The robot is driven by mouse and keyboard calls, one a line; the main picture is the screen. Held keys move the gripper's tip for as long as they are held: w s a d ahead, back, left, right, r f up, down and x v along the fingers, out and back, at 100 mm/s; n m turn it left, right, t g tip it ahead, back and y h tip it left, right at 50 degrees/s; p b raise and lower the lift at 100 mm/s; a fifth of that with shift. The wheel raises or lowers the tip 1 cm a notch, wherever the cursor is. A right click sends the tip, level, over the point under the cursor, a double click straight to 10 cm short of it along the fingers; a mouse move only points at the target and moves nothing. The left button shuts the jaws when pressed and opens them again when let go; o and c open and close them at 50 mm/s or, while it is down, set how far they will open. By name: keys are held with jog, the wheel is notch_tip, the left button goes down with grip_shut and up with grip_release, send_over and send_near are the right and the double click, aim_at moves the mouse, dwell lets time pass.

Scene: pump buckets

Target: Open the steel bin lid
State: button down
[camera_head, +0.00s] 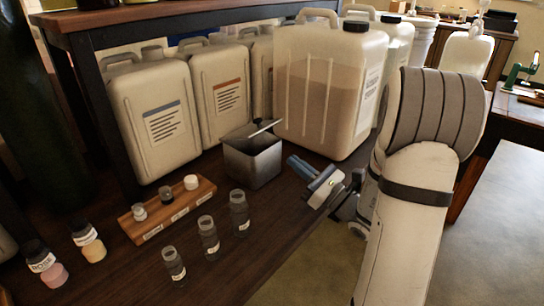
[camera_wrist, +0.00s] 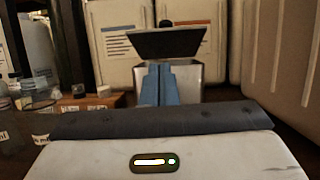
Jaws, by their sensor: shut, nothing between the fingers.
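The steel bin (camera_head: 254,163) is a small square metal box on the dark wooden table, in front of the large jugs. Its lid (camera_head: 266,129) is raised and tilted over the opening, and part of the inside shows. In the wrist view the dark lid (camera_wrist: 165,43) stands slanted above the steel bin (camera_wrist: 208,76), with a dark knob above its top edge. My gripper (camera_head: 292,161) is just right of the bin, with its blue fingers pointing at it. The fingers (camera_wrist: 159,66) are shut and empty, below the lid in the wrist view. Whether they touch the bin is unclear.
Large pale jugs (camera_head: 327,94) stand behind the bin. A wooden rack (camera_head: 167,209) with small vials is at the left. Several glass bottles (camera_head: 208,238) stand in front. Two labelled bottles (camera_head: 88,241) (camera_head: 46,265) are at the far left. The table edge is at the right.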

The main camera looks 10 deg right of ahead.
jog(key=x, duration=0.9)
jog(key=shift+w+d+m+t+h, duration=0.25)
jog(key=shift+w+m+t+h, duration=0.05)
jog(key=shift+w, duration=0.25)
jog(key=shift+d+r, duration=0.1)
jog(key=shift+r, duration=0.1)
